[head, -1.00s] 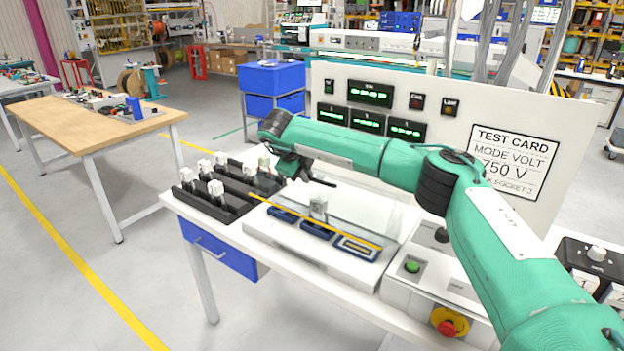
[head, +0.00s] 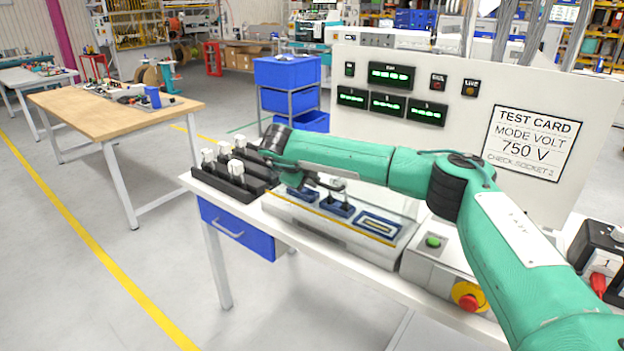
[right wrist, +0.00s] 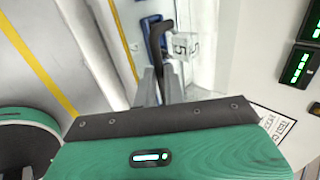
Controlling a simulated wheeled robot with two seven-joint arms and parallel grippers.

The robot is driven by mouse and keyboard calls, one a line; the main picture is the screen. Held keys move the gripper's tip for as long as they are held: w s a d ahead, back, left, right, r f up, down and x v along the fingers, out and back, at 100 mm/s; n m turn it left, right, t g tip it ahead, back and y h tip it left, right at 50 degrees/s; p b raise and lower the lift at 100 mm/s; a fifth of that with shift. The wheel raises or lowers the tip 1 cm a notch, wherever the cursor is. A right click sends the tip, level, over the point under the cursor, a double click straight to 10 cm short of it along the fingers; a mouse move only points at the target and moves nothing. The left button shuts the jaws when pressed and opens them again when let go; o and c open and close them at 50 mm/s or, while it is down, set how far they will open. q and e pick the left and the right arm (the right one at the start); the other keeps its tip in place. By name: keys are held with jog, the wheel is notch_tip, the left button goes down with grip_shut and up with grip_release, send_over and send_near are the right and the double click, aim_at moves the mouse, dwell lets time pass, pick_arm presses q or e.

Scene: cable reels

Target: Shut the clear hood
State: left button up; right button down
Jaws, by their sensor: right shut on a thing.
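The clear hood (head: 402,208) is a see-through cover with a yellow front strip (head: 372,235), low over the pale test base. Its strip runs along the base's front upper edge; I cannot tell if it touches. Blue-framed sockets (head: 378,225) show beneath it. A white plug marked 5 (right wrist: 185,46) stands in the middle socket. My right gripper (head: 322,183) is above the base's left part, shut on a dark bar (right wrist: 156,40) that looks like the hood's handle. Its fingers also show in the right wrist view (right wrist: 159,86). My left gripper is out of view.
Black racks (head: 232,185) with several white plugs stand left of the base. A control box with a green button (head: 433,241) and a red stop knob (head: 469,301) is at the right. The meter panel (head: 465,125) stands behind. Floor is clear left of the bench.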

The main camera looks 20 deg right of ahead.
jog(key=shift+d, duration=0.15)
jog(key=c, duration=1.5)
grip_release()
jog(key=shift+w+f, duration=0.1)
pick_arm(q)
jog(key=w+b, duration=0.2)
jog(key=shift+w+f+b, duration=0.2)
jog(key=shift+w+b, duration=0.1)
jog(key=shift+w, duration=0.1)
pick_arm(e)
jog(key=v, duration=1.3)
jog(key=shift+a+r, duration=0.2)
jog(key=shift+r, duration=0.15)
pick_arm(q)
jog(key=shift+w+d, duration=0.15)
